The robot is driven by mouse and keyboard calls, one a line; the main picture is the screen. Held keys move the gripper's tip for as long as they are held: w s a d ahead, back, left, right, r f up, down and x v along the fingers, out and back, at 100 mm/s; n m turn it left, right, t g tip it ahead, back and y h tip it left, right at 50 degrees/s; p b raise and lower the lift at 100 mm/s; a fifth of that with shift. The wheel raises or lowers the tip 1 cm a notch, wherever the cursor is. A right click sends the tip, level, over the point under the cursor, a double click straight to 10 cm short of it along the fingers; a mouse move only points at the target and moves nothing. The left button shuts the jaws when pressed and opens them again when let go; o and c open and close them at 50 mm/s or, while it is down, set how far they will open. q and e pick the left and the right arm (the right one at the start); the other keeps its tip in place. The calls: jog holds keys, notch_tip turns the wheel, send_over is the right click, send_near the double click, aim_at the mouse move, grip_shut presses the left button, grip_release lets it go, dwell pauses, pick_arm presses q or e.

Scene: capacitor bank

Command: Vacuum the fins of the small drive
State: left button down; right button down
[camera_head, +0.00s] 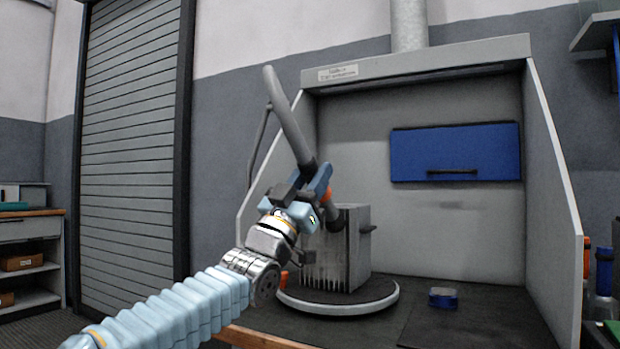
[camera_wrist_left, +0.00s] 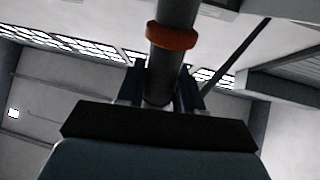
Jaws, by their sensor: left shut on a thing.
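The small drive (camera_head: 354,246) is a grey box with a row of fins (camera_head: 326,274) along its lower front. It stands upright on a round turntable (camera_head: 380,301) inside the booth. My left gripper (camera_head: 318,186) is shut on a grey vacuum wand (camera_head: 292,128) with an orange ring. The wand also shows between the fingers in the left wrist view (camera_wrist_left: 172,60). In the head view the gripper is in front of the drive's upper left. The wand's lower end is close to the drive's top; I cannot tell whether they touch. My right gripper is not in view.
The booth has side walls (camera_head: 556,190) and a blue panel with a handle (camera_head: 455,152) at the back. A small blue-topped box (camera_head: 442,297) lies on the dark bench right of the turntable. A thin hose or cable (camera_head: 258,145) hangs beside the wand.

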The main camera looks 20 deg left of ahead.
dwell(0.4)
pick_arm(q)
jog(key=shift+f+b, duration=0.35)
jog(key=shift+f, duration=1.5)
jog(key=shift+a, duration=0.15)
jog(key=shift+w+a, duration=0.15)
jog(key=shift+a, duration=1.65)
jog(key=shift+w+a+p, duration=0.15)
jog(key=shift+a+p, duration=0.35)
jog(key=shift+a, duration=1.45)
jog(key=shift+f, duration=0.1)
